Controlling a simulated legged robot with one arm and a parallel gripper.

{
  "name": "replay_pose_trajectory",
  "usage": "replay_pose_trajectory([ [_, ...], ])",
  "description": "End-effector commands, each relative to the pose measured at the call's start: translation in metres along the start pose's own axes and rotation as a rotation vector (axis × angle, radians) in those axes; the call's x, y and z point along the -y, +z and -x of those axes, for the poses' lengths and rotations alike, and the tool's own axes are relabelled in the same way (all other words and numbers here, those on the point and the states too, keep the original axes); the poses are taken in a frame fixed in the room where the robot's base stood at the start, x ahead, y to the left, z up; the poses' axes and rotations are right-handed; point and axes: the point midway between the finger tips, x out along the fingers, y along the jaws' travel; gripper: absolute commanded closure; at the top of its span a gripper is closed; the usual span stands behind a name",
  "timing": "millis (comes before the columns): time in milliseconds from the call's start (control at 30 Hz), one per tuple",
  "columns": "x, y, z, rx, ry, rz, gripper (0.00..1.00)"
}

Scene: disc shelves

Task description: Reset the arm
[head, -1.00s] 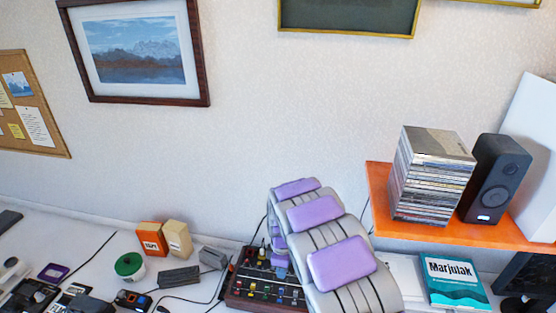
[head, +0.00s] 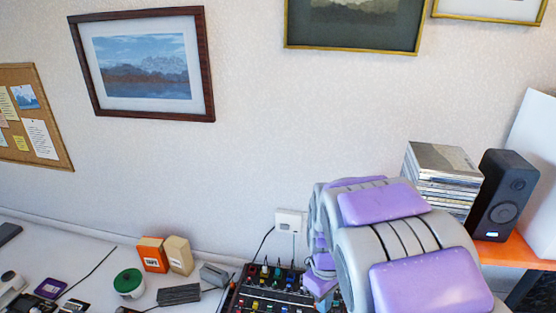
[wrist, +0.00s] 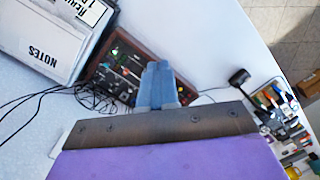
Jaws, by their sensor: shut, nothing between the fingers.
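My arm, grey with purple pads, rises large at the lower right of the head view and covers part of the orange shelf and the desk. My gripper (wrist: 157,86) shows in the wrist view as blue-grey fingers, closed together with nothing between them. In the head view the gripper itself is hidden behind the arm.
The orange shelf (head: 510,251) holds a stack of disc cases (head: 440,180) and a black speaker (head: 503,195). The mixer (head: 270,290) sits on the white desk. An orange box (head: 153,254) and a green-lidded tub (head: 129,283) stand left. Cables lie near the mixer.

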Motion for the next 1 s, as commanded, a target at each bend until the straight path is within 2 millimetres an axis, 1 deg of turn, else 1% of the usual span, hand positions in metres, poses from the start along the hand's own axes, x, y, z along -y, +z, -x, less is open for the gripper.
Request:
replay_pose_trajectory([
  [33, 0.005, 0.011, 0.006, -0.004, 0.0, -0.034, 1.0],
  [200, 0.021, 0.047, 0.019, 0.002, -0.01, -0.152, 1.0],
  [433, 0.049, 0.094, 0.032, 0.011, -0.023, -0.307, 1.0],
  [700, 0.084, 0.146, 0.036, 0.023, -0.035, -0.477, 1.0],
  [800, 0.099, 0.166, 0.035, 0.034, -0.041, -0.537, 1.0],
  [1000, 0.123, 0.198, 0.031, 0.041, -0.044, -0.638, 1.0],
])
